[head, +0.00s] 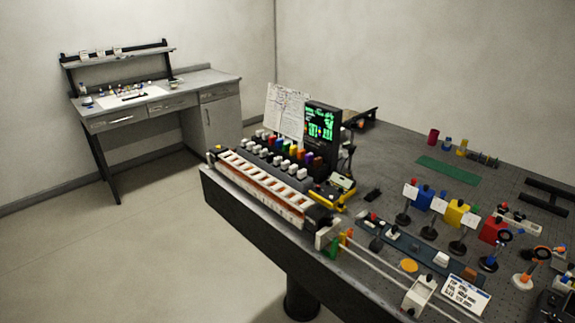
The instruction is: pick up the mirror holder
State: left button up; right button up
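Neither of my grippers is in view. Several small optical mounts stand on the right part of the dark bench (255,212). A black stand with a ring-shaped head (505,236) and a round base stands by the red block. Another ring-headed mount (541,252) with a white and orange base stands at the right. I cannot tell which of these is the mirror holder. White cards on black stands (438,205) are in front of a blue block (424,199), a yellow block (456,214) and a red block (492,230).
A long white slotted rack (262,188) lies along the bench's left edge. A black display (321,137) with green text stands behind it. A green mat (448,171) lies farther back. A grey desk (160,100) with a shelf stands by the far wall. The floor at left is clear.

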aim_at(270, 157)
jog(key=i+j+u, duration=0.1)
jog(key=i+j, duration=0.65)
jog(key=i, duration=0.1)
